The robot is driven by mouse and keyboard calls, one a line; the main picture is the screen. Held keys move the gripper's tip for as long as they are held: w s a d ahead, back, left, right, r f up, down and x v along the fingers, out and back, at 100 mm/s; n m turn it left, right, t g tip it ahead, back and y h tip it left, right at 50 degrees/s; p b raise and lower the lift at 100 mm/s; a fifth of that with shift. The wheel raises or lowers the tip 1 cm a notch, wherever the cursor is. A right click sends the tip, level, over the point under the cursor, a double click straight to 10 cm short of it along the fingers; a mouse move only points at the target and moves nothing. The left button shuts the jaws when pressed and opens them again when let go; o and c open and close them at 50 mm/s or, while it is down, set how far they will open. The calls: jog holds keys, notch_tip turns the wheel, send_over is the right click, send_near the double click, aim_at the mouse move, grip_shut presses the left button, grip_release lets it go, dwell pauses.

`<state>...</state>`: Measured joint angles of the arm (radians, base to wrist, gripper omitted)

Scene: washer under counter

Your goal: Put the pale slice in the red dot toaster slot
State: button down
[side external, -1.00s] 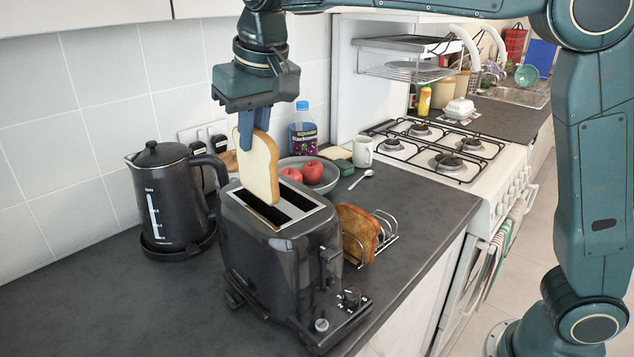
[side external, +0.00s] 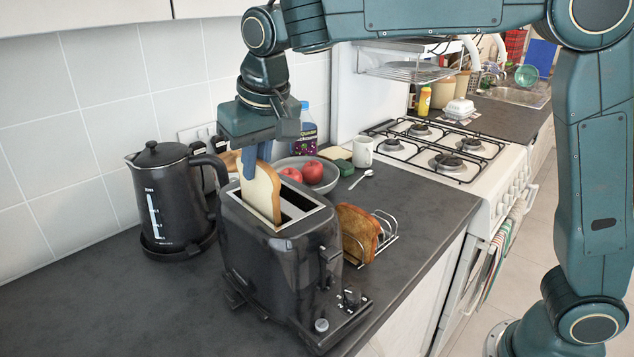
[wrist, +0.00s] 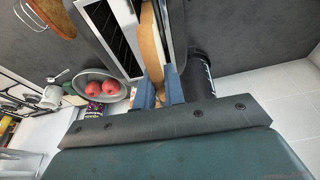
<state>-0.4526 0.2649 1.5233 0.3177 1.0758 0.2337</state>
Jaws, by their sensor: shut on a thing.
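The pale slice (side external: 263,192) stands upright with its lower part inside the toaster's kettle-side slot and its upper part above the top. It also shows edge-on in the wrist view (wrist: 152,45). My gripper (side external: 250,165) is shut on its upper edge, with one blue finger on each side in the wrist view (wrist: 159,90). The dark toaster (side external: 285,265) stands on the counter. Its other slot (wrist: 113,32) looks empty. I cannot make out a red dot in either view.
A black kettle (side external: 172,205) stands close on the left. A rack (side external: 385,236) with browned toast (side external: 358,234) stands at the right. Behind are a bowl (side external: 322,178) with red apples, a bottle (side external: 304,133) and a white mug (side external: 363,151). The front left counter is clear.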

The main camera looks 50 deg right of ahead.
jog(key=shift+f, duration=1.25)
jog(key=c, duration=1.4)
grip_release()
jog(key=shift+r, duration=0.1)
jog(key=shift+r, duration=3.4)
jog(key=shift+d, duration=0.1)
